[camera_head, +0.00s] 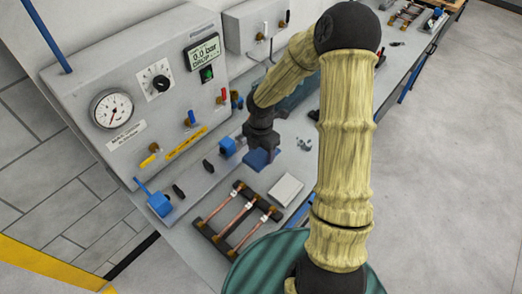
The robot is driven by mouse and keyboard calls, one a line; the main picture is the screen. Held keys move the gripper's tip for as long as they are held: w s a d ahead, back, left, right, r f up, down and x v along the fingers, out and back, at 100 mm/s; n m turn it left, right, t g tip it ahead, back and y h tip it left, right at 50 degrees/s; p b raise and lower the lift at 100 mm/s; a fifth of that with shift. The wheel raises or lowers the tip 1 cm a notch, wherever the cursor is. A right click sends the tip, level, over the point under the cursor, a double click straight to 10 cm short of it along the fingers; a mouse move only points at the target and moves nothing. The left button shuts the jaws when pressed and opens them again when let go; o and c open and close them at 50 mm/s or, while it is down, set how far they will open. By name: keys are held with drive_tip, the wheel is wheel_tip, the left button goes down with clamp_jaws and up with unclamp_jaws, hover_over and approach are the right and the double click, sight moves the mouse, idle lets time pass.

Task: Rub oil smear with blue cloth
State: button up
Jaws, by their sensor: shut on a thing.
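My gripper (264,149) points down over the grey bench top, near the middle of the picture. It is shut on a blue cloth (260,160), which shows as a dark blue patch beneath and around the fingertips. The cloth is at or close to the bench surface; I cannot tell whether it touches.
A grey panel with a gauge (112,109) and display (204,51) stands behind left. In front are a dark rack with copper tubes (234,218) and a pale flat block (286,189).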

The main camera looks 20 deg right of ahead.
drive_tip(key=shift+o, duration=0.9)
drive_tip(key=shift+c, duration=0.4)
drive_tip(key=m, duration=0.3)
drive_tip(key=w+d+f+m, duration=0.1)
drive_tip(key=shift+d+f+m, duration=0.1)
drive_tip(key=shift+m, duration=0.2)
drive_tip(key=m, duration=0.2)
drive_tip(key=w+d+f+m, duration=0.1)
drive_tip(key=shift+m, duration=0.4)
drive_tip(key=m, duration=0.1)
drive_tip(key=d+f+m, duration=0.1)
drive_tip(key=m, duration=0.1)
drive_tip(key=w+m, duration=0.1)
drive_tip(key=m, duration=0.1)
drive_tip(key=shift+d+f, duration=0.2)
drive_tip(key=shift+d, duration=0.15)
drive_tip(key=m, duration=0.2)
drive_tip(key=d+f+m, duration=0.1)
drive_tip(key=m, duration=0.1)
drive_tip(key=w+m, duration=0.1)
drive_tip(key=m, duration=0.1)
drive_tip(key=shift+d+f, duration=0.25)
drive_tip(key=shift+d, duration=0.15)
drive_tip(key=m, duration=0.1)
drive_tip(key=d+f+m, duration=0.1)
drive_tip(key=m, duration=0.3)
drive_tip(key=shift+w+d+f, duration=0.25)
drive_tip(key=shift+w+d, duration=0.1)
drive_tip(key=shift+w, duration=0.05)
